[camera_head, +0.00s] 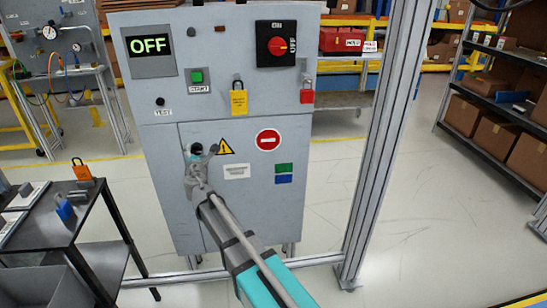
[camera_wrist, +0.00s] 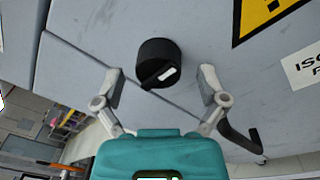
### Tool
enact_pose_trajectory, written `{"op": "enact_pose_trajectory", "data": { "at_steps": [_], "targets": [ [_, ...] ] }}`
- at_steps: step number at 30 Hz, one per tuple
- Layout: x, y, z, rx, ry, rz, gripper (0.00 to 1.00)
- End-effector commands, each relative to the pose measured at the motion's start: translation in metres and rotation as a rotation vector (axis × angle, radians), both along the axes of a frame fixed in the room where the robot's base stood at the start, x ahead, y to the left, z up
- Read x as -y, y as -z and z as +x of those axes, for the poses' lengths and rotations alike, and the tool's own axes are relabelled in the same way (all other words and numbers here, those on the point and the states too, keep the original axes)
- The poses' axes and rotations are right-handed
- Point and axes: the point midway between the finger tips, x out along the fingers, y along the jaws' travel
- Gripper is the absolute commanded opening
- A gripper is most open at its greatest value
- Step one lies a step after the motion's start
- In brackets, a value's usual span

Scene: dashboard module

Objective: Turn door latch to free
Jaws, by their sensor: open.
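The door latch (camera_wrist: 156,52) is a round black knob with a white mark on its lower part, on the grey cabinet door in the wrist view. The mark is tilted, rising slightly to the right. My gripper (camera_wrist: 161,76) is open, with one finger on each side of the latch. I see a gap between each finger and the knob, and cannot tell the depth between them. In the head view my gripper (camera_head: 203,151) is at the upper left of the cabinet door (camera_head: 255,205) and largely hides the latch.
A black handle (camera_wrist: 241,139) is beside the right finger. Above the door are an OFF display (camera_head: 149,46), a red rotary switch (camera_head: 277,46), and yellow (camera_head: 238,101) and red (camera_head: 307,94) padlocks. A metal post (camera_head: 385,140) stands right. A black side table (camera_head: 50,225) stands left.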

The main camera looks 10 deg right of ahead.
Motion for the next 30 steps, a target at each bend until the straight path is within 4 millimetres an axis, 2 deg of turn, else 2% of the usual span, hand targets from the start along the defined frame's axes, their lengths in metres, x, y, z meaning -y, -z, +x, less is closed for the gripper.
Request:
{"op": "enact_pose_trajectory", "data": {
  "at_steps": [1, 3, 27, 28, 30],
  "targets": [
    [0.002, 0.000, -0.013, 0.000, -0.001, 0.001, 0.92],
    [0.002, 0.000, -0.023, 0.000, -0.001, 0.002, 0.92],
    [0.007, 0.000, -0.134, 0.000, -0.001, 0.005, 0.92],
    [0.008, 0.000, -0.138, 0.000, -0.001, 0.005, 0.92],
    [0.017, -0.009, -0.131, -0.014, 0.031, 0.044, 0.92]
  ]
}}
